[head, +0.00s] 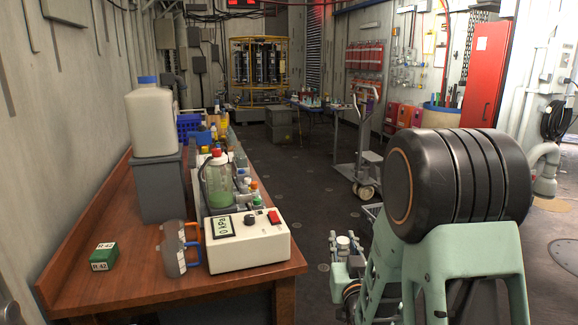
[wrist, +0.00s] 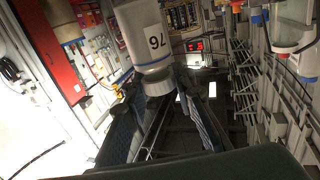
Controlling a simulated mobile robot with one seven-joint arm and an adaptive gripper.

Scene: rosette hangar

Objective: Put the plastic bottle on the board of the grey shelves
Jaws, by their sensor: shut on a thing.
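The far end of the bottle is cut off by the frame. In the head view my arm stands at the right, and my gripper is partly hidden low behind it, right of the wooden table. I cannot make out the bottle clearly there. I cannot pick out the grey shelves with certainty in either view.
A wooden table (head: 125,262) on the left bears a white jug (head: 152,122) on a grey bin (head: 160,187), a pump box (head: 245,246), a green-filled bottle (head: 219,184) and a green box (head: 103,257). A pallet truck (head: 364,150) stands ahead. Dark floor between is mostly clear.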

